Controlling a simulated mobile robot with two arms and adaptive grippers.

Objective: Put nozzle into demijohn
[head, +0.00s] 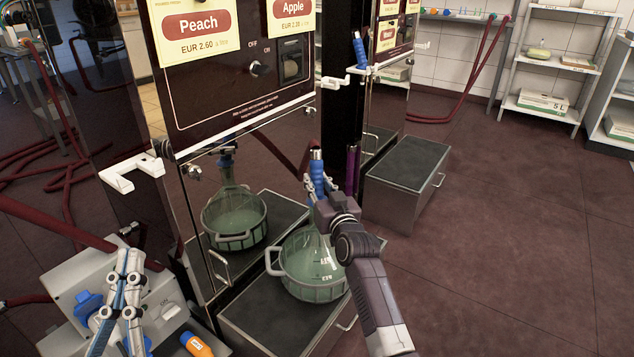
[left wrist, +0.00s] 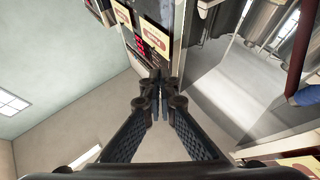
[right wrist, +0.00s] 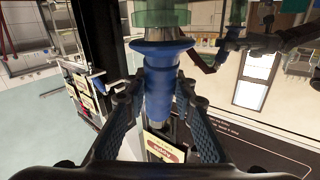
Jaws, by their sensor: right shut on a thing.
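The demijohn (head: 312,268), a round green glass flask in a grey carrier, stands on a dark-topped metal step in the head view. My right gripper (head: 318,188) is shut on the blue nozzle (head: 317,160) above it. The nozzle is upright, with a silver upper end. In the right wrist view the nozzle (right wrist: 163,90) lies between the fingers (right wrist: 160,105), and its wide collar meets green glass (right wrist: 165,15). How deep its tip sits cannot be told. My left gripper (head: 128,262) is empty, its fingertips together, also in the left wrist view (left wrist: 160,90).
The pump cabinet (head: 230,75) stands behind the demijohn; its mirrored front reflects the flask. A grey machine (head: 85,275) with blue and orange parts is at lower left. Another metal step (head: 405,165) stands behind right. The floor (head: 510,230) at right is clear.

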